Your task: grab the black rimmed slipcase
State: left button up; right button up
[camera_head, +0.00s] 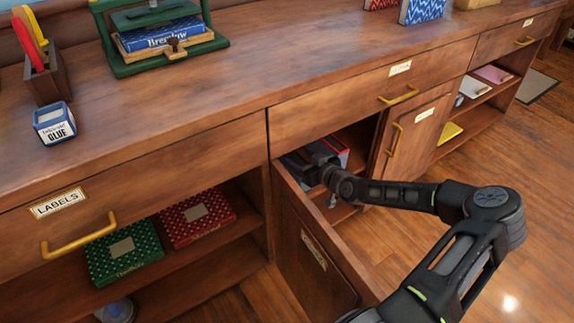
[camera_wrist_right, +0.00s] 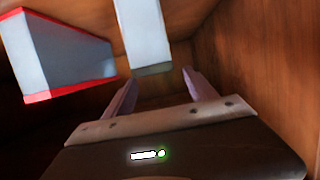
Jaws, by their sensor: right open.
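My right gripper (camera_head: 316,160) reaches into the open cabinet compartment under the counter. In the right wrist view its two fingers (camera_wrist_right: 161,92) stand apart with nothing gripped between them. A pale grey slipcase with a dark edge (camera_wrist_right: 145,35), which looks like the black rimmed one, shows just beyond the fingers, roughly in line with the gap. A red rimmed slipcase (camera_wrist_right: 68,58) is to its left in that view. In the head view, the gripper and the compartment's shade mostly hide the slipcases. My left gripper is not in view.
The open cabinet door (camera_head: 305,255) stands left of my right arm, and another door (camera_head: 415,125) stands right of the compartment. A wood wall (camera_wrist_right: 255,70) is close on the right in the wrist view. Green (camera_head: 125,250) and red (camera_head: 198,217) boxes lie on the left shelf.

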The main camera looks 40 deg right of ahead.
aim_at(291, 153)
jog(key=shift+w, duration=0.2)
jog(key=b+x, duration=0.2)
jog(key=x, duration=0.2)
jog(key=shift+f, duration=0.2)
jog(key=shift+w, duration=0.5)
jog(key=shift+c, duration=0.3)
grip_shut()
dwell(0.3)
